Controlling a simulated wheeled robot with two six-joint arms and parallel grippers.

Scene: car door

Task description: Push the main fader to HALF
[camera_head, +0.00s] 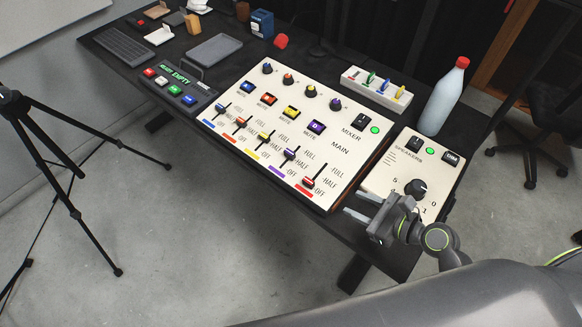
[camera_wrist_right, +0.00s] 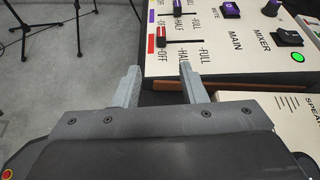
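The mixer (camera_head: 262,150) is a cream panel on the dark desk, with several faders along its front. The main fader (camera_head: 309,182) has a red and dark knob, and its red stripe is at the panel's right end. In the right wrist view its knob (camera_wrist_right: 163,38) sits at the OFF end of its slot, beside the OFF label, with HALF and FULL further right. My right gripper (camera_head: 360,205) is open and empty, just off the mixer's near right corner, apart from the knob. Its two fingers (camera_wrist_right: 161,82) are spread in the right wrist view. My left gripper is not in view.
The speakers panel (camera_head: 385,180) lies right of the mixer, close to my right gripper. A white bottle (camera_head: 443,100) with a red cap and a tray of coloured pieces (camera_head: 392,96) stand behind. A tripod (camera_head: 60,165) stands left. Floor in front of the desk is clear.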

